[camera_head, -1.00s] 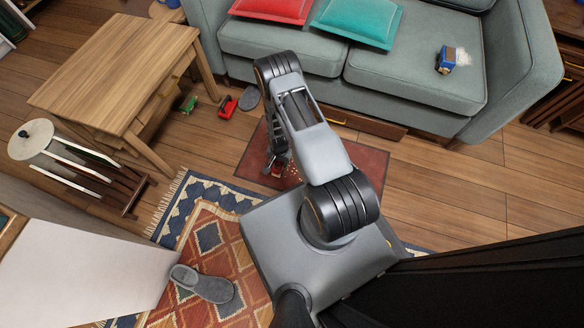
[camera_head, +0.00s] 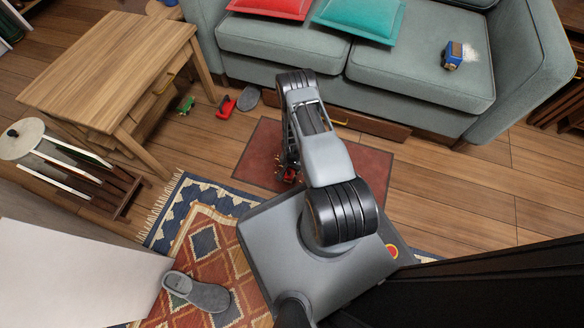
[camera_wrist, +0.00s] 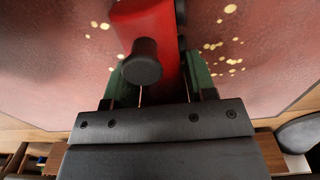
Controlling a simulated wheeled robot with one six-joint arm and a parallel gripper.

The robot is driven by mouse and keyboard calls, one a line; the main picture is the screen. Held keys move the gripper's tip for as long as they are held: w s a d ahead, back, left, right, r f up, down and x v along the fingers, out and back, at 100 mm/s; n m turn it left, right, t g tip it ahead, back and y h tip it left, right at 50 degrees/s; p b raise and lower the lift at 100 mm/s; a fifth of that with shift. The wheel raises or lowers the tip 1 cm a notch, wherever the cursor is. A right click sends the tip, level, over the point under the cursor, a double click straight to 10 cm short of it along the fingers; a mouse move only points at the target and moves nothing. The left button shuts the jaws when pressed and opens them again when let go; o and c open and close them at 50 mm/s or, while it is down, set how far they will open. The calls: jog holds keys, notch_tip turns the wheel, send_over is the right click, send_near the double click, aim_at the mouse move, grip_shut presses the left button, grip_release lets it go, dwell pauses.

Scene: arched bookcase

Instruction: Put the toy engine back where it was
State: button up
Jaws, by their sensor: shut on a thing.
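The toy engine (camera_wrist: 148,18) is red with a black round chimney. In the wrist view it sits between the fingers of my gripper (camera_wrist: 155,88), which is shut on it. Green parts show on both sides of it, and its far end runs out of the picture. In the head view the engine (camera_head: 290,175) is a small red spot under my arm, over the dark red mat (camera_head: 365,185). My gripper (camera_head: 289,168) is partly hidden there by my arm. I cannot tell whether the engine touches the mat.
A wooden table (camera_head: 110,65) stands left, with a red toy (camera_head: 227,107), a green toy (camera_head: 186,105) and a grey slipper (camera_head: 248,98) nearby. The sofa (camera_head: 420,85) is behind, with a blue toy (camera_head: 453,57) on it. Another slipper (camera_head: 197,292) lies on the patterned rug (camera_head: 205,238). Yellowish specks dot the mat.

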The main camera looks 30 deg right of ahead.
jog(key=o, duration=1.1)
jog(key=shift+o, duration=0.2)
